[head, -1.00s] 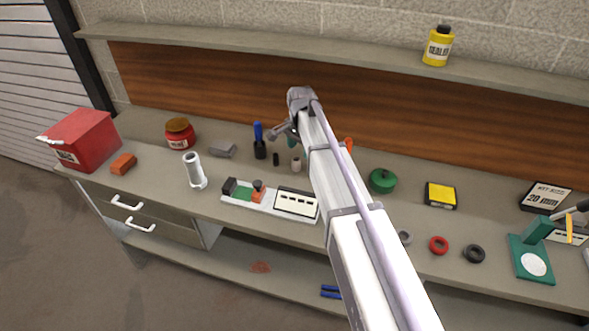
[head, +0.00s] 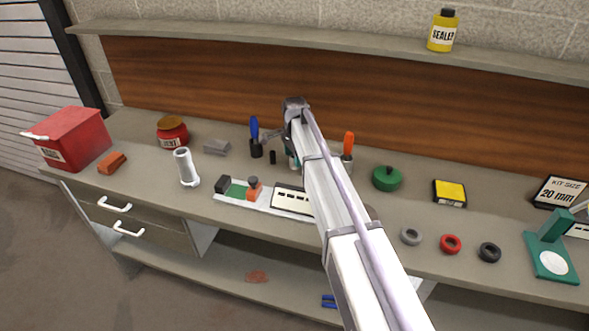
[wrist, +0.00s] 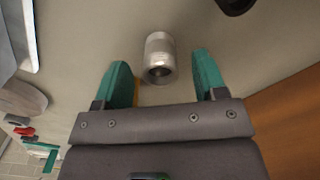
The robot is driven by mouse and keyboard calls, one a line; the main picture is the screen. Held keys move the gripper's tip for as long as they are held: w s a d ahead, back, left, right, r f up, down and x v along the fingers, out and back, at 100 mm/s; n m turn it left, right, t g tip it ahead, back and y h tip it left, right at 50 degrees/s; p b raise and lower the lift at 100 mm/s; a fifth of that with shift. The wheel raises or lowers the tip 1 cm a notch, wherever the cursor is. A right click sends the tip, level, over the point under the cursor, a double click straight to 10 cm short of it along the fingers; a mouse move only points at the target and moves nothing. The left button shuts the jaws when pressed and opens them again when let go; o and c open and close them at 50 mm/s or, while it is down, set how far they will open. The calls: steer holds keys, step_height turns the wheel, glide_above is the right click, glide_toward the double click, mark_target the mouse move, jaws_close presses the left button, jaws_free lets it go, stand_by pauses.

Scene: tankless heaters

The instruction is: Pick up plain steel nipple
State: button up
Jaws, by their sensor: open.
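The plain steel nipple (wrist: 160,57) is a short, light metal cylinder on the bench in the wrist view. One open end faces my gripper. My gripper (wrist: 163,72) is open, with one green finger to each side of the nipple's near end. A gap shows between each finger and the nipple, and nothing is held. In the head view my own arm hides most of the nipple and of the gripper.
A small black cylinder (head: 272,157) and a blue-handled tool in a dark holder (head: 256,148) stand to the left. A tray with a white label (head: 290,200) lies in front. An orange-handled tool (head: 348,145) and a green round object (head: 387,179) are to the right.

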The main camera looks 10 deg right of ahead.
step_height(320, 180, down, 3)
steer(key=shift+f+b, duration=0.15)
steer(key=shift+b, duration=0.7)
steer(key=shift+r, duration=0.25)
steer(key=c, duration=1)
